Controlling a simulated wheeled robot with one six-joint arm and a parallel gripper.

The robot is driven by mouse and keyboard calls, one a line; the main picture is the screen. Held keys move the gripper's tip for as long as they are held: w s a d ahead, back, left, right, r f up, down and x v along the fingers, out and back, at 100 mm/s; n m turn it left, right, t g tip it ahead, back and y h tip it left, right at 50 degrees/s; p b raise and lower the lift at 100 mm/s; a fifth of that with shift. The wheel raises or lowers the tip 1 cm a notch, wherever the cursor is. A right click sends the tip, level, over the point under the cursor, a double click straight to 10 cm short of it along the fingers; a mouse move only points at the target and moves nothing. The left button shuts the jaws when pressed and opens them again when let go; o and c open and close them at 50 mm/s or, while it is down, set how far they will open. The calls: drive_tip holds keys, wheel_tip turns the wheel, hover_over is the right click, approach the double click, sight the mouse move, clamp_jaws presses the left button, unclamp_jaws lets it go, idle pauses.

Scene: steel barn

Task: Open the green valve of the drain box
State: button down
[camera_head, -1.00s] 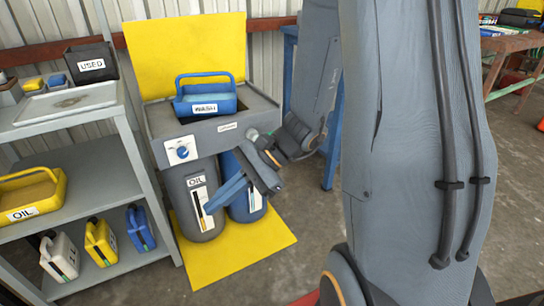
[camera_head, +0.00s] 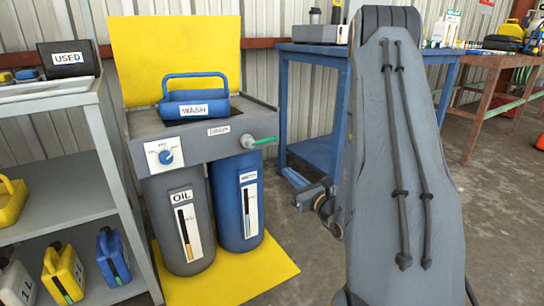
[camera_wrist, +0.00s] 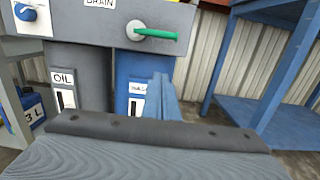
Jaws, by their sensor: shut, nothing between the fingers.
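The drain box (camera_head: 200,140) is a grey unit with a "DRAIN" label. Its green valve (camera_head: 264,140) is a lever on a round grey fitting at the right of the front face, pointing right and about level. The green valve also shows in the wrist view (camera_wrist: 160,34), near the top. My gripper (camera_head: 291,177) is right of and below the valve, apart from it. Its blue fingers (camera_wrist: 164,92) are together and empty in the wrist view, in front of the blue drum. Part of the gripper is hidden behind my arm in the head view.
Under the box stand a grey OIL drum (camera_head: 178,225) and a blue drum (camera_head: 238,205) on a yellow mat (camera_head: 225,285). A blue WASH container (camera_head: 194,104) sits on top. A grey shelf (camera_head: 65,190) is left, a blue table (camera_head: 320,60) right.

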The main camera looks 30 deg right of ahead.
sight(262, 141)
drive_tip(key=w+r+b, duration=0.4)
drive_tip(key=w, duration=0.6)
drive_tip(key=shift+w+a+r, duration=0.2)
drive_tip(key=shift+w+a, duration=0.05)
drive_tip(key=shift+w, duration=0.15)
drive_tip(key=shift+d, duration=0.15)
